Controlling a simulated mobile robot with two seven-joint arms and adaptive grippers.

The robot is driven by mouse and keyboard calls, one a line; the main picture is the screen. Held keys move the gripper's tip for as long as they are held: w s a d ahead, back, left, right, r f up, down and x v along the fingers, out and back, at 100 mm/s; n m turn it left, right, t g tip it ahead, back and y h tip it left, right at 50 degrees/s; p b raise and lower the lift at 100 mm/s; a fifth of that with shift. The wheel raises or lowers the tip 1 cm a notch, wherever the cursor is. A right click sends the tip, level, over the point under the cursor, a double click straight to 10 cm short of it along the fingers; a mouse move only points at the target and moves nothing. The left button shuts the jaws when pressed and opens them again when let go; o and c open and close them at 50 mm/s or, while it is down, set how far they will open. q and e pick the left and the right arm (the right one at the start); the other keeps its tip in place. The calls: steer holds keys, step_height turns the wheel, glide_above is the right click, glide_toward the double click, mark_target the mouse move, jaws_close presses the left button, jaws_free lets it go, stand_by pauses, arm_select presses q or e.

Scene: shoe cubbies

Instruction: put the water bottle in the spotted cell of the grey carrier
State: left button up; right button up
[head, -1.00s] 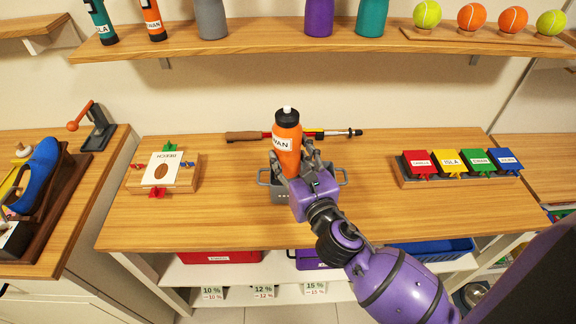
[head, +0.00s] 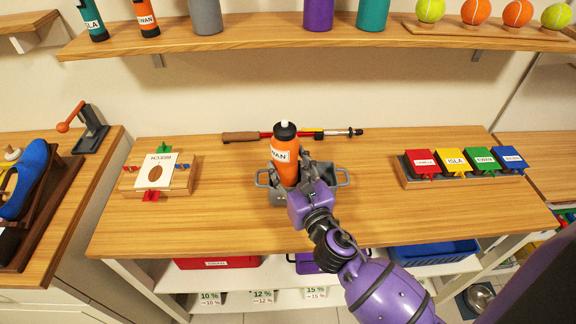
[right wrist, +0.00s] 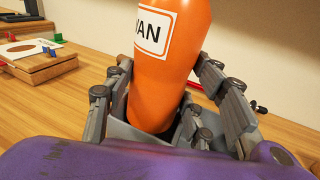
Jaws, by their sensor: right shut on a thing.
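An orange water bottle (head: 285,160) with a black cap, white tip and a name label stands upright at the grey carrier (head: 278,196) on the table. My right gripper (head: 287,178) is shut on the bottle low on its body. In the right wrist view the bottle (right wrist: 168,75) is between the fingers, and its lower end is inside a cell of the grey carrier (right wrist: 122,131). Spots on the cell cannot be made out in the right wrist view, and the bottle's base is hidden. My left gripper is not in view.
A red-and-black stick tool (head: 290,134) lies behind the carrier. A wooden press with a card (head: 157,172) stands left, and a rack of coloured boxes (head: 463,163) right. A shelf (head: 330,38) with bottles and balls hangs above. The table's front is clear.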

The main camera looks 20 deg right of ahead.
steer(key=shift+f, duration=0.45)
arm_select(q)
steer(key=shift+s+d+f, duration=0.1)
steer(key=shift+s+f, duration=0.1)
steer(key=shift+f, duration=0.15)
arm_select(e)
steer(key=o, duration=1.6)
steer(key=shift+o, duration=0.2)
steer(key=shift+r, duration=0.85)
arm_select(q)
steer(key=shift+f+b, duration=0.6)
steer(key=shift+b, duration=0.3)
arm_select(e)
steer(key=s, duration=1.2)
steer(key=shift+d+f, duration=0.15)
steer(key=shift+d, duration=0.15)
